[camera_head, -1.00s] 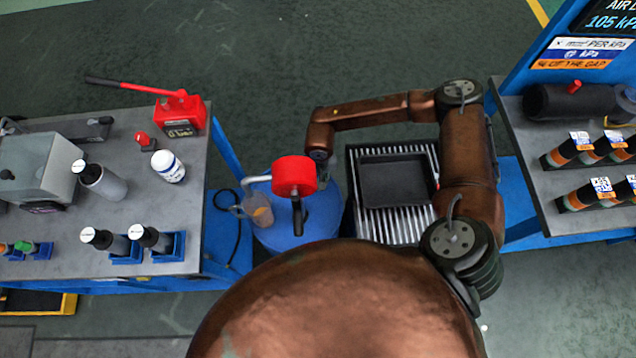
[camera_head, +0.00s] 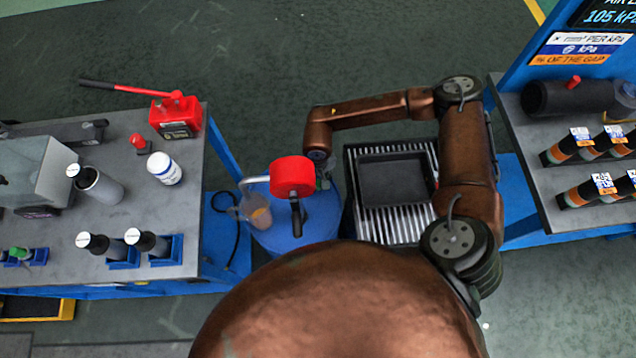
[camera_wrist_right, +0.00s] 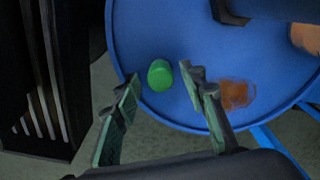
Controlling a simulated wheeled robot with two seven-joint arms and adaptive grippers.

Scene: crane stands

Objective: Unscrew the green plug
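In the right wrist view a round green plug (camera_wrist_right: 160,75) is on the blue drum (camera_wrist_right: 165,30), close to its rim. My right gripper (camera_wrist_right: 160,72) is open, its two fingers apart to the left and right of the plug in the picture. I see no clear contact, and the height of the fingertips above the drum is hard to judge. In the head view the right gripper (camera_head: 322,178) is small and dark beside the red-topped pump (camera_head: 292,176) over the drum (camera_head: 325,215); the plug is hidden there. My left gripper is not in view.
A black tray (camera_head: 396,180) on a slatted surface is to the right. The left bench (camera_head: 150,205) holds bottles, a red hand pump (camera_head: 176,115) and a small green item (camera_head: 19,252).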

